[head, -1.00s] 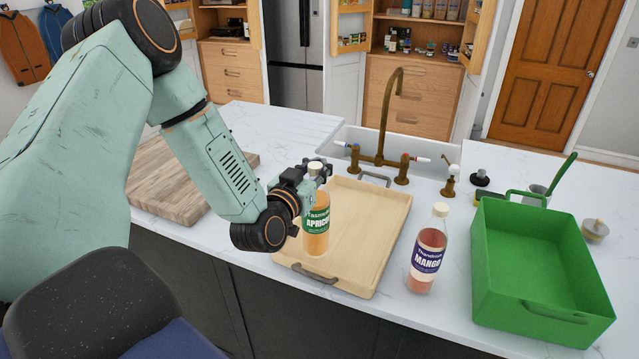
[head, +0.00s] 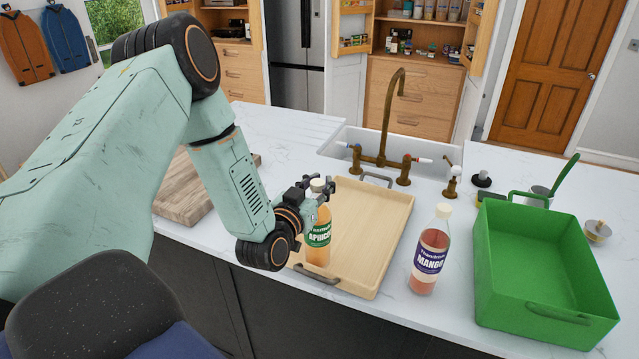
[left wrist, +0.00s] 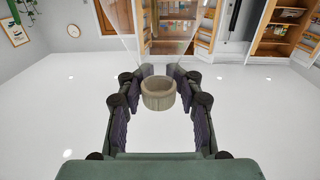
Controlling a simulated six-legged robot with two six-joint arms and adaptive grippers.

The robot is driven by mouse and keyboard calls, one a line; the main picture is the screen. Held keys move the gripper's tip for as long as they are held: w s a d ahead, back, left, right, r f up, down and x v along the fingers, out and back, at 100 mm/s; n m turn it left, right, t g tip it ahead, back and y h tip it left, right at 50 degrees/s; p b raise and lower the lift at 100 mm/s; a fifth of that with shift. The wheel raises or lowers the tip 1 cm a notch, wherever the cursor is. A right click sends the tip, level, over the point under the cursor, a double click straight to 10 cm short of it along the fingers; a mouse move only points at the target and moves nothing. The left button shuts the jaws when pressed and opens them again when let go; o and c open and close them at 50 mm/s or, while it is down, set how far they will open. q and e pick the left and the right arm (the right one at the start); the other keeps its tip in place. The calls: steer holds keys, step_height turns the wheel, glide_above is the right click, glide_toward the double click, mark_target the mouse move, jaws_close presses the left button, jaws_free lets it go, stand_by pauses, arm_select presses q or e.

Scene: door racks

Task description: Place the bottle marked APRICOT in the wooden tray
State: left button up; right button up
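The APRICOT bottle (head: 319,238), orange with a green label and pale cap, stands upright at the near left part of the wooden tray (head: 378,225). Its base appears at or just above the tray floor; I cannot tell if it touches. My left gripper (head: 316,190) reaches in from the left and is shut on the bottle's neck. My right gripper is not in view.
A MANGO bottle (head: 430,253) stands right of the tray. A green crate (head: 545,262) is farther right. A brass tap (head: 388,125) and sink (head: 420,150) are behind the tray. A wooden board (head: 185,190) lies at the left.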

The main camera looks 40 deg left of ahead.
arm_select(q)
steer(key=o, duration=0.3)
steer(key=shift+d, duration=0.15)
steer(key=shift+r, duration=0.2)
steer(key=shift+s+d+p, duration=0.1)
steer(key=shift+s+d, duration=0.25)
steer(key=shift+s, duration=1.6)
steer(key=shift+s+d+p, duration=0.15)
steer(key=shift+s+d, duration=0.25)
steer(key=shift+s, duration=1.55)
steer(key=shift+s+d+p, duration=0.1)
steer(key=shift+s+d, duration=0.25)
steer(key=shift+s, duration=1.6)
